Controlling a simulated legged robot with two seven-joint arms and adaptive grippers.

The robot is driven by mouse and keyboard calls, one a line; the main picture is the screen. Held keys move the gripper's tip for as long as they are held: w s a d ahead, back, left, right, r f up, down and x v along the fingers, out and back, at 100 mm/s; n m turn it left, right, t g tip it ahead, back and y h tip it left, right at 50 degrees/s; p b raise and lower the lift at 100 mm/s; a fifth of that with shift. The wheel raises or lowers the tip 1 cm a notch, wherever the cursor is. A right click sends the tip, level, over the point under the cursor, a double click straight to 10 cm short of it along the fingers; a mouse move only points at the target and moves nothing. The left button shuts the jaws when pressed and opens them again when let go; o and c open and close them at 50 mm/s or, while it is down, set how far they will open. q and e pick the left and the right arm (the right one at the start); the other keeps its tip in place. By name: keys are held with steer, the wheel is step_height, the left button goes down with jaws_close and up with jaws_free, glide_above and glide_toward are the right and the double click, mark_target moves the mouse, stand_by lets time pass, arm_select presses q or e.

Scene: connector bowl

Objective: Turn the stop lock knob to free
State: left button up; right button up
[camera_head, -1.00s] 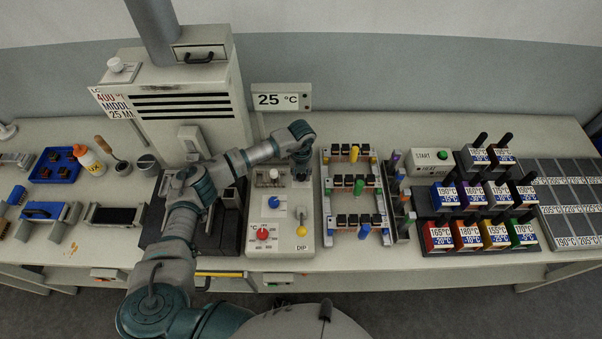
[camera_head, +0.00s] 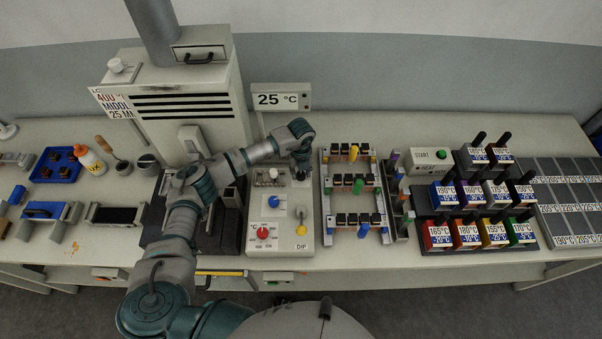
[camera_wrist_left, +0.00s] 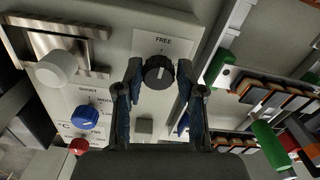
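The stop lock knob (camera_wrist_left: 158,73) is a round black knob on the light grey panel (camera_wrist_left: 150,40), just below the printed word FREE. A pale pointer mark shows on its face, but I cannot make out its exact direction. My left gripper (camera_wrist_left: 160,76) is open, with one fingertip on each side of the knob. Narrow gaps seem to show between fingertips and knob; I cannot tell whether either touches. In the head view my left gripper (camera_head: 302,172) hangs over the upper right of the panel and hides the knob. My right gripper is not in view.
The panel also carries a white knob (camera_wrist_left: 56,68), a blue knob (camera_wrist_left: 85,117) and a red knob (camera_wrist_left: 79,146). A rack with connectors (camera_head: 326,200) stands close to the right. A 25 °C display (camera_head: 281,99) stands behind.

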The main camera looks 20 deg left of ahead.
mark_target(301, 173)
arm_select(q)
steer(key=shift+o, duration=1)
steer(key=shift+f, duration=0.15)
step_height(301, 173, up, 12)
steer(key=shift+f, duration=0.1)
